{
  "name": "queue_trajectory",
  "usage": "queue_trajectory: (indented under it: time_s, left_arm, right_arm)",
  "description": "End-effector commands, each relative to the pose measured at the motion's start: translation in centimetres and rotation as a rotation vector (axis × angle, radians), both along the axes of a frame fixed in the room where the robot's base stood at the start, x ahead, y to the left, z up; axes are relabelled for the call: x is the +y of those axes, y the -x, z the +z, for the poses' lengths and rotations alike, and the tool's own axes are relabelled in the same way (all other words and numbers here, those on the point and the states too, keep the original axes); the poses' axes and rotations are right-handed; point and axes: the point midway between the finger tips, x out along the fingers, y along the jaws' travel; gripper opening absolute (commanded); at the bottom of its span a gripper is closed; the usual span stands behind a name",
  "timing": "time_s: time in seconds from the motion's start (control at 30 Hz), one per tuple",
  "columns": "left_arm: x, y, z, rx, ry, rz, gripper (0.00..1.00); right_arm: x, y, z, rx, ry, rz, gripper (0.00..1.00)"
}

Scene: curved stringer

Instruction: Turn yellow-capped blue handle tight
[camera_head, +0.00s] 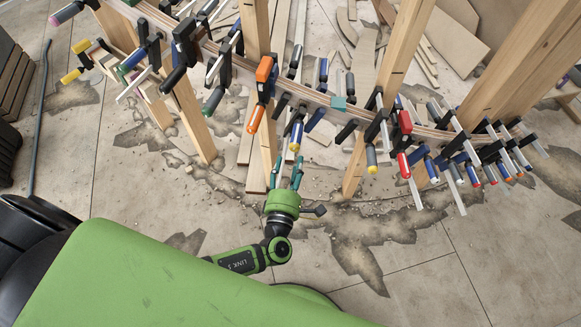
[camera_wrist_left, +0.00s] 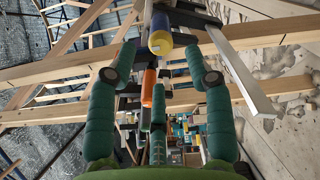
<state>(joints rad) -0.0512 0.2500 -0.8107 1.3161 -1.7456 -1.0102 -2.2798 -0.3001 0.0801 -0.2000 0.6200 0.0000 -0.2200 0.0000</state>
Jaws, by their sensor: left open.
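The blue handle (camera_head: 295,135) with a yellow cap hangs from a clamp on the curved wooden stringer, near the middle of the head view. In the left wrist view the yellow cap (camera_wrist_left: 160,43) faces the camera, with the blue handle behind it. My left gripper (camera_head: 287,172) is below the handle in the head view, its green fingers spread and pointing up toward it. In the left wrist view the open fingers (camera_wrist_left: 160,68) stand on both sides of the cap with gaps, apart from it. My right gripper is not in view.
Clamps line the curved stringer (camera_head: 335,103). An orange-handled clamp (camera_head: 262,90) hangs left of the blue handle, and a red-handled one (camera_head: 404,122) to the right. Wooden posts (camera_head: 195,118) stand beneath. A pale clamp bar (camera_wrist_left: 240,70) hangs close right of the cap. Floor below is cracked.

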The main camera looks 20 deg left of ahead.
Motion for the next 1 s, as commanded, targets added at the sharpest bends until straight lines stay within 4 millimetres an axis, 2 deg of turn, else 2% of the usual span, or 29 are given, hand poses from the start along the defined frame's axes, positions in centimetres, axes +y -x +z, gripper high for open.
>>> queue_trajectory:
  time_s: [0.43,0.87,1.0]
  left_arm:
    - [-0.1,0.5,0.0,0.001,-0.001,-0.001,0.52]
    - [-0.8,4.3,0.0,0.003,0.0,-0.001,0.52]
    - [-0.9,4.9,0.0,0.0,0.0,-0.001,0.52]
  right_arm:
    - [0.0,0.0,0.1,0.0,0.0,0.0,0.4]
    - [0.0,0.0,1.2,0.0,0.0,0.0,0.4]
    - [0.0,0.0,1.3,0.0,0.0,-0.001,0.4]
